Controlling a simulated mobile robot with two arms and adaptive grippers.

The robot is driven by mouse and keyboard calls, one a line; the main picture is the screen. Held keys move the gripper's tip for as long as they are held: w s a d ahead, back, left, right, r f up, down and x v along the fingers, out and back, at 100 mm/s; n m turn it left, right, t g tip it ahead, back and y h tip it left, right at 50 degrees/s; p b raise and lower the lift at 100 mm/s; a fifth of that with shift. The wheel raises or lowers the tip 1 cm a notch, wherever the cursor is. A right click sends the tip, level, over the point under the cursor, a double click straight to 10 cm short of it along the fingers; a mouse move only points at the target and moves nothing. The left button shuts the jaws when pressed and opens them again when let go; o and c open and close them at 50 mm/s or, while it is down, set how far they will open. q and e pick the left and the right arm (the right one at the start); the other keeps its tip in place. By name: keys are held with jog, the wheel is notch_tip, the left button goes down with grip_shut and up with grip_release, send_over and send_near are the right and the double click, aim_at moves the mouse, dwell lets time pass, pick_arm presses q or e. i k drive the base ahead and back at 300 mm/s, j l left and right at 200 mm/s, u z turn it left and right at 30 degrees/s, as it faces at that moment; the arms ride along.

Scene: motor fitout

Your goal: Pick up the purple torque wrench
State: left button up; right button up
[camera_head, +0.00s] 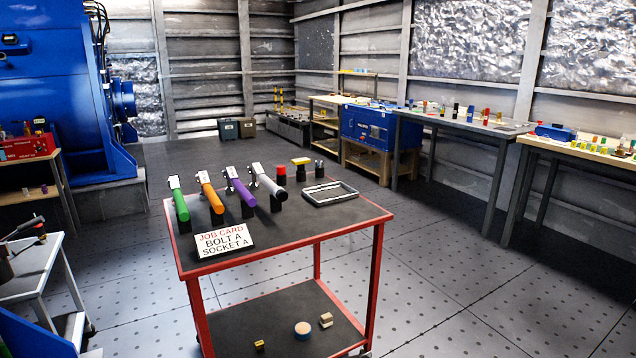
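The purple torque wrench (242,191) lies on the black top of a red-framed cart (335,226) in the middle of the view. Its handle tilts toward me and its silver head points away. It rests on a dark stand. An orange wrench (211,196) and a green wrench (180,204) lie to its left, and a grey wrench (270,187) lies to its right. All of them are apart from one another. Neither of my grippers can be made out in this view.
An empty tray (329,194) and small parts sit behind on the right. A white table (32,270) is at left, a large blue motor (50,90) behind. Floor right of the cart is clear.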

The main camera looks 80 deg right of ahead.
aim_at(229, 174)
jog(key=z, duration=2.15)
jog(key=i+l+z, duration=0.15)
jog(key=i+j, duration=0.05)
